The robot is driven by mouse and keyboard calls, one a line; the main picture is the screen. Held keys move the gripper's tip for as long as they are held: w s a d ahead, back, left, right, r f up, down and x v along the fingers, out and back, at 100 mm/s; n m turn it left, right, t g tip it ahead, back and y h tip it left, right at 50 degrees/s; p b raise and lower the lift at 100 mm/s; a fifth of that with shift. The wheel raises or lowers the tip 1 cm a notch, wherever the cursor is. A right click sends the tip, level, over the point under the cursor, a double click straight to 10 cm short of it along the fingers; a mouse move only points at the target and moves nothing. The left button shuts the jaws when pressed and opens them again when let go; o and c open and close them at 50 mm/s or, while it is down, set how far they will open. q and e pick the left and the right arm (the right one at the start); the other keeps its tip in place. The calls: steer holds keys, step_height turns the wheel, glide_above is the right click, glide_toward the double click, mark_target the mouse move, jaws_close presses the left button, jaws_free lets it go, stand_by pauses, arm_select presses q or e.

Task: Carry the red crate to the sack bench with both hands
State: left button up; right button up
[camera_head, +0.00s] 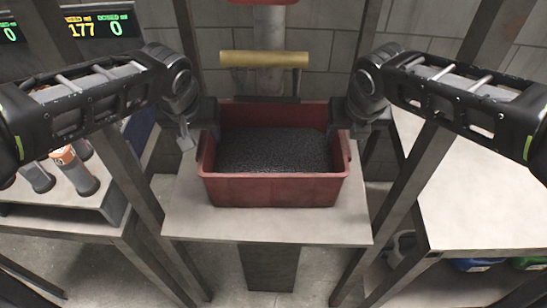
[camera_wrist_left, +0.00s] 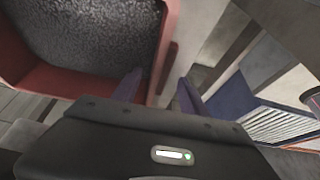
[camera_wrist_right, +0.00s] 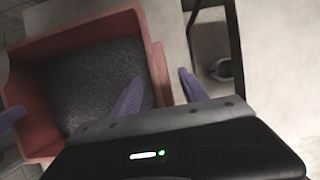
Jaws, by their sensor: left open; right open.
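The red crate (camera_head: 272,190) stands upright on a small pale table (camera_head: 200,222), filled with dark granules (camera_head: 275,150). My left gripper (camera_head: 197,130) is at the crate's left side. In the left wrist view its open fingers (camera_wrist_left: 158,93) stand on either side of the crate's side wall (camera_wrist_left: 168,45). My right gripper (camera_head: 345,125) is at the right side. In the right wrist view its open fingers (camera_wrist_right: 160,92) straddle the other side wall (camera_wrist_right: 151,55). Whether any finger touches the wall, I cannot tell. No sack is clearly recognisable on a bench.
A pale bench (camera_head: 480,190) stands at the right, with blue and green items (camera_head: 480,265) beneath. A left bench (camera_head: 60,215) holds several bottles (camera_head: 75,172). Metal posts stand on both sides of the table. A yellow bar (camera_head: 264,59) hangs behind the crate. Two displays (camera_head: 98,27) are at upper left.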

mark_target(204, 139)
arm_select(q)
steer(key=shift+x, duration=1.85)
arm_select(e)
steer(key=shift+x, duration=1.9)
arm_select(q)
steer(key=shift+c, duration=0.3)
arm_select(e)
steer(key=shift+c, duration=0.3)
arm_select(q)
jaws_close()
arm_select(e)
jaws_close()
